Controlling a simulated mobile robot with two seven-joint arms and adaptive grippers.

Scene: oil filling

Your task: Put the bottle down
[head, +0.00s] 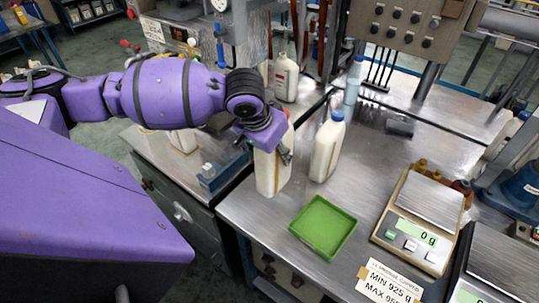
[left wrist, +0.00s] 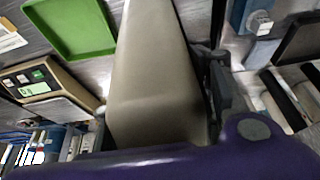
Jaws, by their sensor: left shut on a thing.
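My left gripper (head: 283,146) is shut on a cream bottle (head: 271,172), near the left edge of the steel table (head: 300,272). The bottle looks roughly upright; its upper part is partly hidden by the gripper. I cannot tell whether its base touches the table. In the left wrist view the bottle (left wrist: 158,75) fills the middle, with a dark finger (left wrist: 222,90) at its right side. My right gripper is in neither view.
A second white bottle with a blue cap (head: 327,147) stands close to the right. A green tray (head: 323,227) lies in front. A scale (head: 428,205) reading 0 g stands to the right. Another white bottle (head: 285,79) stands behind. The table's left edge is close to the held bottle.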

